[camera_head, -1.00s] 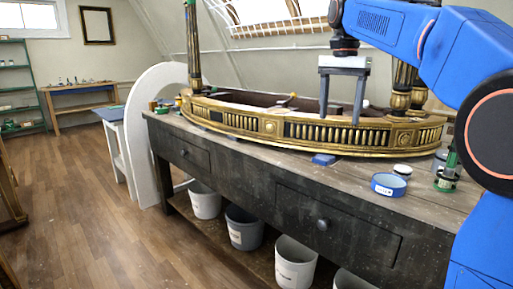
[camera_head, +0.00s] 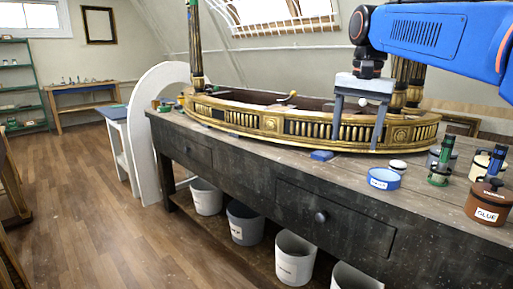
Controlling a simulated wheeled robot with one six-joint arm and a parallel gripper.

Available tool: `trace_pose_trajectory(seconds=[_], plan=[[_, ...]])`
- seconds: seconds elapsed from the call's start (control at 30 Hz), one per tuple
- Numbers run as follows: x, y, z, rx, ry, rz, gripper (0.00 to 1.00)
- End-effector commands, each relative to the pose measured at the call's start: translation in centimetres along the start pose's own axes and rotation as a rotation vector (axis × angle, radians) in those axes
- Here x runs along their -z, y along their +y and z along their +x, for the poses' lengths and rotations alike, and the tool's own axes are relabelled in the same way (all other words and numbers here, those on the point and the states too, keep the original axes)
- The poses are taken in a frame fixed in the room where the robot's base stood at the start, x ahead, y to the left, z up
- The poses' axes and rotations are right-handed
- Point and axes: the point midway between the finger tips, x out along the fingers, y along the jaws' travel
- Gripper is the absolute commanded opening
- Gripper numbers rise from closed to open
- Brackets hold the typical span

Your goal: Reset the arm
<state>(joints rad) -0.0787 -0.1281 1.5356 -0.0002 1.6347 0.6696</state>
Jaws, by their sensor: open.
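My gripper (camera_head: 358,140) is open, its two grey fingers pointing down with a gap between them. It hangs at the right part of the gilt console (camera_head: 271,124), in front of it from this view. Nothing shows between the fingertips. I cannot tell whether the fingers touch the console's front band. My blue arm reaches in from the upper right and hides part of the wall and the console's right columns.
Several buckets, one grey (camera_head: 245,224), stand underneath. The wooden floor (camera_head: 110,220) at left is clear.

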Motion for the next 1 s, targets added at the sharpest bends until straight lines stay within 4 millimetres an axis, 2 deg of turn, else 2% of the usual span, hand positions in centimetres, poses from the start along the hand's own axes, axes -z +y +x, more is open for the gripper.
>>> trace_pose_trajectory(seconds=[0.03, 0.37, 0.57, 0.8, 1.0], plan=[[-1.2, 1.2, 0.7, 0.008, 0.012, -0.025, 0.68], [-7.7, 7.5, 7.3, 0.057, 0.103, -0.219, 0.68], [-11.9, 11.2, 12.4, 0.075, 0.164, -0.336, 0.68], [-16.8, 15.4, 19.4, 0.086, 0.240, -0.474, 0.68], [-19.8, 17.8, 24.1, 0.086, 0.289, -0.558, 0.68]])
